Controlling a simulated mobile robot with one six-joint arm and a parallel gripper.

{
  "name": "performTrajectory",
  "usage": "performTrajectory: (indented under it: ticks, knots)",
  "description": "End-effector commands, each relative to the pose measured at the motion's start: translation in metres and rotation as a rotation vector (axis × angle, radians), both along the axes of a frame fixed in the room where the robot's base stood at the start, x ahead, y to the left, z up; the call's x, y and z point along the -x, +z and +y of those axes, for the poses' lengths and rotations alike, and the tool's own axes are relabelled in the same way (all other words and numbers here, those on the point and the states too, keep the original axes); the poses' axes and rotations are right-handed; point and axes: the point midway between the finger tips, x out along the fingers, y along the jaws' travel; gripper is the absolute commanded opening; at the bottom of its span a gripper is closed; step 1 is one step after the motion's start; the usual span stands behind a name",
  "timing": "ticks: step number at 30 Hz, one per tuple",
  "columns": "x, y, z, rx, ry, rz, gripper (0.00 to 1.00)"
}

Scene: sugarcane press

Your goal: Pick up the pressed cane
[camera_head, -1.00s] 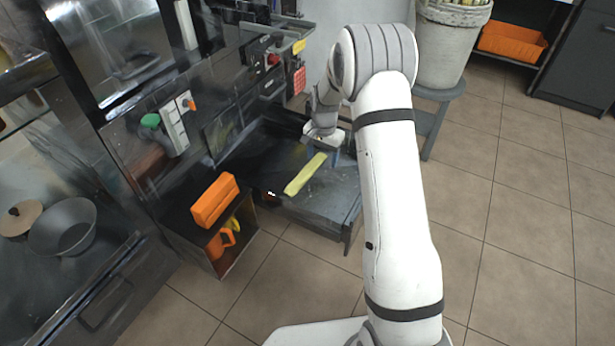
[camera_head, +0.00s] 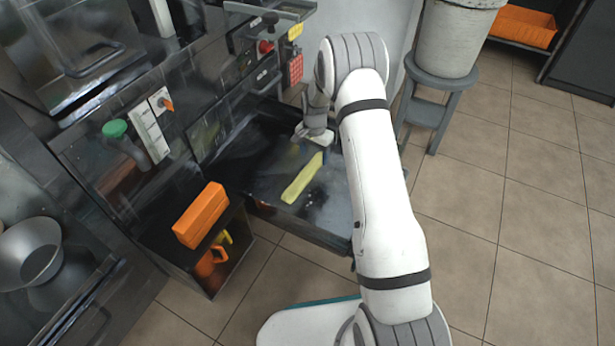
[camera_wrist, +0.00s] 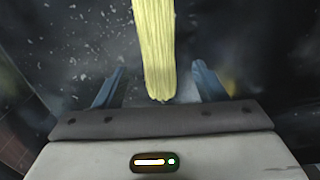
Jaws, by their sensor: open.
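The pressed cane is a flat, pale yellow-green strip (camera_head: 302,178) lying on the dark metal tray (camera_head: 325,205) of the press. In the wrist view the cane (camera_wrist: 155,45) runs from the top edge down to between my fingers. My gripper (camera_head: 312,143) is at the far end of the cane in the head view, partly hidden by my wrist. In the wrist view my gripper (camera_wrist: 158,80) is open, with one blue finger on each side of the cane's near end and gaps on both sides. I cannot tell its height above the tray.
An orange block (camera_head: 201,214) sits on a dark box left of the tray. A grey bucket (camera_head: 452,38) stands on a stool (camera_head: 428,110) to the right. The press panel with a red knob (camera_head: 265,47) rises behind. Tiled floor (camera_head: 470,215) is clear at right.

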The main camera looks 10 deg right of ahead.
Motion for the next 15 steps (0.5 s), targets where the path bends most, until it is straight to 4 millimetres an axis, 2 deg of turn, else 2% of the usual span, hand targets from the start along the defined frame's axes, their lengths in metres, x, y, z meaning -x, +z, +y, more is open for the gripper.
performTrajectory:
  ticks: [1, 6, 13, 15]
  knots:
    - [-0.001, -0.014, -0.002, 0.000, -0.001, 0.001, 0.65]
    - [-0.001, -0.035, -0.003, 0.000, -0.002, 0.001, 0.65]
    - [-0.001, -0.035, -0.003, 0.000, -0.002, 0.000, 0.65]
    - [-0.001, -0.035, -0.004, -0.001, -0.002, 0.001, 0.60]
